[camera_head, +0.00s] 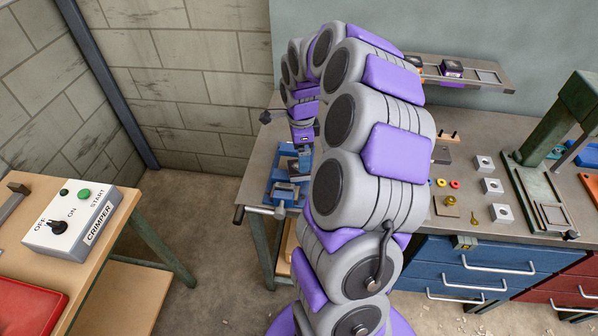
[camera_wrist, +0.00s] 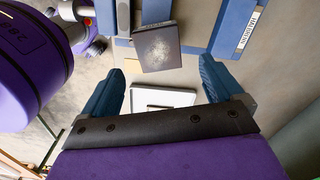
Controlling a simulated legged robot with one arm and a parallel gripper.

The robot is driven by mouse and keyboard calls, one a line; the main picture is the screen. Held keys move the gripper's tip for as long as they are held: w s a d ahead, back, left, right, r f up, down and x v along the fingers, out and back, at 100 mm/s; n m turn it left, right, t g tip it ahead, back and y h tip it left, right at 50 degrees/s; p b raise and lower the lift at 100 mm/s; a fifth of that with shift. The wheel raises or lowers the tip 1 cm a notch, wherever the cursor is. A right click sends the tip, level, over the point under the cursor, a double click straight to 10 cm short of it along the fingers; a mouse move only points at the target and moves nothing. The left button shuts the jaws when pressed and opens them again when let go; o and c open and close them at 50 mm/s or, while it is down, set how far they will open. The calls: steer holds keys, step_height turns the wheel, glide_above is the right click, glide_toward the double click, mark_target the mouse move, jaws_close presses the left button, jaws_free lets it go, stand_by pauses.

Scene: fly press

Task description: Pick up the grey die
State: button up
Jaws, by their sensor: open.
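My gripper (camera_wrist: 160,63) is open, its two blue fingers apart and nothing between them in contact. In the wrist view a dark grey square block (camera_wrist: 157,47) with a pale speckled patch on its face lies just beyond and between the fingertips. It may be the grey die; I cannot be sure. In the head view my gripper (camera_head: 301,160) is low over the blue vise (camera_head: 284,190) at the left end of the bench. The block cannot be made out clearly there.
The bench (camera_head: 418,222) carries small light grey blocks with holes (camera_head: 491,186), coloured rings (camera_head: 455,184) and a green press (camera_head: 560,130) at right. A wall shelf (camera_head: 488,73) hangs behind. A crimper box (camera_head: 84,218) stands on the left table. My arm hides the bench's middle.

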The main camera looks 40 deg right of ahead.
steer(key=shift+f, duration=0.5)
steer(key=f+b, duration=0.1)
steer(key=f, duration=0.1)
steer(key=a+f, duration=0.1)
steer(key=f, duration=0.1)
steer(key=shift+w+f+b, duration=0.15)
steer(key=shift+f+b, duration=0.05)
steer(key=shift+b, duration=0.15)
steer(key=shift+d+f, duration=0.3)
steer(key=shift+f, duration=0.2)
steer(key=shift+c, duration=0.2)
jaws_close()
steer(key=shift+r, duration=0.1)
